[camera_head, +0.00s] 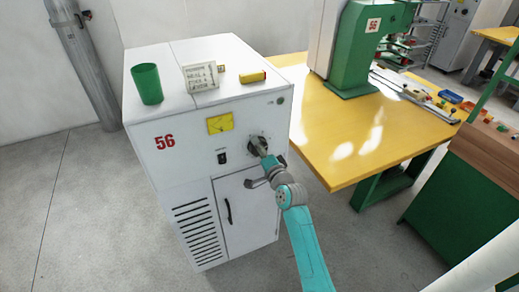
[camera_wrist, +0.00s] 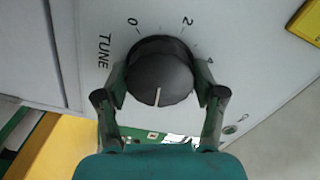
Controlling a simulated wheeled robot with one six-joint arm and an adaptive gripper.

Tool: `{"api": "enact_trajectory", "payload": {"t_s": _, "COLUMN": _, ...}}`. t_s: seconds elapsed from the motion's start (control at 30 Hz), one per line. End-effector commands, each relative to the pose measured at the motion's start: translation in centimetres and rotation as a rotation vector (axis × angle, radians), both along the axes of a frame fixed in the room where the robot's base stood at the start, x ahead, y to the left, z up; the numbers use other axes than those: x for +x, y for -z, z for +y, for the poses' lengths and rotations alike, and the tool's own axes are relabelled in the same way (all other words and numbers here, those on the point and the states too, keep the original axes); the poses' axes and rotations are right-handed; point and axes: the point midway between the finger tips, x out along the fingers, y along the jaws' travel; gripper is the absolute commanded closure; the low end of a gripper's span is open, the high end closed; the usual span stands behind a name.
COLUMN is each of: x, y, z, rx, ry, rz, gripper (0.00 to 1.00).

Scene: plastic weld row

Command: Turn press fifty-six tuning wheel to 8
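The tuning wheel is a round black knob (camera_wrist: 160,78) on the white front of the cabinet marked 56 (camera_head: 166,142). In the wrist view its white pointer line points down, towards my gripper. The marks 0, 2 and 4 and the word TUNE (camera_wrist: 104,51) show around it; any marks along the lower side are hidden. My gripper (camera_wrist: 161,86) has one finger on each side of the wheel, and both appear to touch it. In the head view my gripper (camera_head: 262,150) is at the wheel, which it partly covers (camera_head: 256,141).
A yellow meter (camera_head: 220,124) and a small black switch (camera_head: 222,157) are left of the wheel. A green cup (camera_head: 147,84), a sign card (camera_head: 201,77) and a yellow box (camera_head: 251,77) stand on top. A yellow table (camera_head: 345,130) with a green press (camera_head: 360,45) is close on the right.

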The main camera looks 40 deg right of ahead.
Motion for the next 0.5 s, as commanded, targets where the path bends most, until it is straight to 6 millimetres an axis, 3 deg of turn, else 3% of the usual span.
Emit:
{"api": "enact_trajectory", "payload": {"t_s": 0.03, "x": -0.02, "y": 0.06, "z": -0.04, "rx": 0.0, "ry": 0.0, "rz": 0.001, "gripper": 0.19}}
{"api": "enact_trajectory", "payload": {"t_s": 0.1, "x": -0.02, "y": 0.05, "z": -0.03, "rx": 0.0, "ry": 0.0, "rz": 0.001, "gripper": 0.07}}
{"api": "enact_trajectory", "payload": {"t_s": 0.5, "x": -0.42, "y": 0.07, "z": 0.1, "rx": -0.001, "ry": 0.0, "rz": 0.001, "gripper": 0.07}}
